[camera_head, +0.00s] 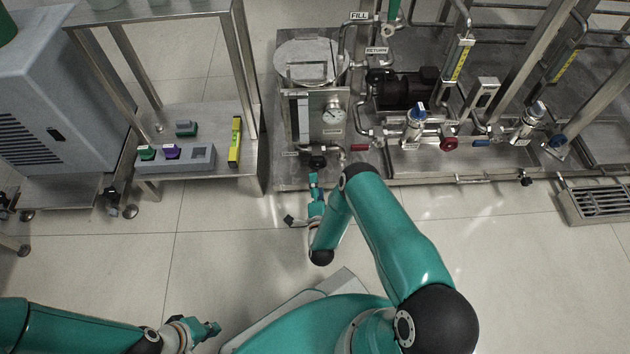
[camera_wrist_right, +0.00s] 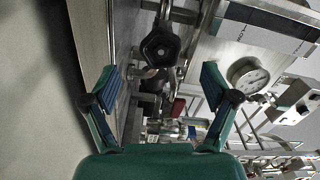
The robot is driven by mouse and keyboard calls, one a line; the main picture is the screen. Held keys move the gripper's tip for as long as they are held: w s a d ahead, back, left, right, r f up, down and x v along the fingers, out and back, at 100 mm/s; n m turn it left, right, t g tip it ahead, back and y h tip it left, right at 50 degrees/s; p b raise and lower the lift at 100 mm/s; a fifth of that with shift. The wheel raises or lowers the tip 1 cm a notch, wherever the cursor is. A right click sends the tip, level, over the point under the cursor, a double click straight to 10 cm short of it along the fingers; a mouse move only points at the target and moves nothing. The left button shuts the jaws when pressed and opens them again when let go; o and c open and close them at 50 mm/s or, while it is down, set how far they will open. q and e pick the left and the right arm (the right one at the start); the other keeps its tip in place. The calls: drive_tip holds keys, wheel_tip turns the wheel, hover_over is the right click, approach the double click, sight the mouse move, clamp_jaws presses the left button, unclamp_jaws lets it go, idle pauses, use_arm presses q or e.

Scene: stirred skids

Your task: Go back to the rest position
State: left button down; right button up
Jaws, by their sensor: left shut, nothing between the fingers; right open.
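My right gripper (camera_head: 314,190) reaches toward the front of the skid, just short of the vessel's lower front in the head view. In the right wrist view the right gripper (camera_wrist_right: 158,95) is open and empty, its two blue-padded fingers wide apart. A black handwheel knob (camera_wrist_right: 160,46) shows beyond the fingers, apart from them; it also shows in the head view (camera_head: 318,162). My left gripper (camera_head: 207,330) is low at the left of the head view, over the floor, shut with nothing in it.
The skid carries a vessel (camera_head: 310,62), a pressure gauge (camera_head: 334,114), a pump (camera_head: 405,88) and valves. A steel table (camera_head: 190,120) at left holds a grey block (camera_head: 188,158) and a yellow level (camera_head: 235,140). A floor grate (camera_head: 598,203) lies at right. The floor between is clear.

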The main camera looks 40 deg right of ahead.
drive_tip(key=w+a+r+n+y+p, duration=0.2)
drive_tip(key=w+a+r+y, duration=0.15)
drive_tip(key=r, duration=0.55)
drive_tip(key=w+a+r+n+y+p, duration=0.25)
drive_tip(key=w+r, duration=0.25)
drive_tip(key=r, duration=0.4)
drive_tip(key=s+a+f+n+g+y, duration=0.2)
drive_tip(key=s+a+n+g, duration=0.3)
drive_tip(key=s, duration=0.5)
drive_tip(key=s+a+f+n+g+y, duration=0.25)
drive_tip(key=s+a+n+g, duration=0.25)
drive_tip(key=s, duration=0.5)
drive_tip(key=s+a+f+n+g+y, duration=0.1)
drive_tip(key=s+a+n+g+y, duration=0.3)
drive_tip(key=s, duration=0.6)
wheel_tip(320, 180, up, 38)
drive_tip(key=n+h+p, duration=0.1)
drive_tip(key=p, duration=3.8)
drive_tip(key=shift+a+g, duration=0.25)
drive_tip(key=shift+g, duration=0.15)
